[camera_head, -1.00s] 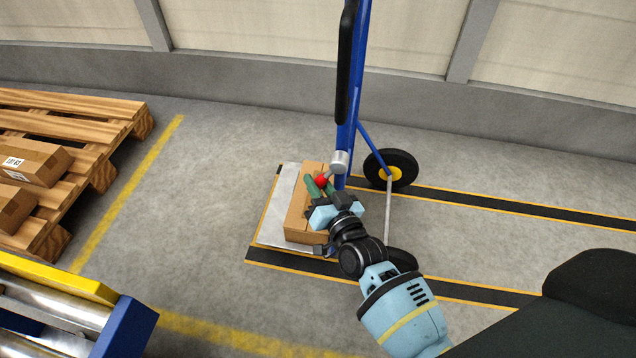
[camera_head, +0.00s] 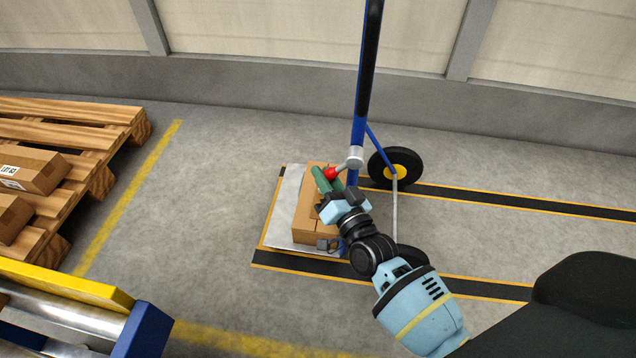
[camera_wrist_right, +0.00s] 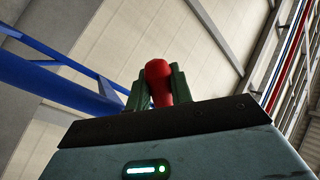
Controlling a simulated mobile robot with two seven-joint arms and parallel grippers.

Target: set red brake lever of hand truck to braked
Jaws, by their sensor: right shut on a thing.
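The blue hand truck (camera_head: 359,130) stands upright in the middle of the head view, with a cardboard box (camera_head: 308,225) on its metal toe plate (camera_head: 285,205). Its red brake lever knob (camera_head: 331,174) sits at the end of a short grey arm running to a grey pivot (camera_head: 355,156) on the upright. My right gripper (camera_head: 325,180) is shut on the red knob, its green fingers either side of it. In the right wrist view the red knob (camera_wrist_right: 158,82) shows between the two green fingers. My left gripper is not in view.
A wooden pallet (camera_head: 95,120) with boxes stands at the left. A roller conveyor (camera_head: 75,310) with a yellow rail fills the lower left corner. A black wheel (camera_head: 394,168) is right of the upright. Open floor lies between pallet and truck.

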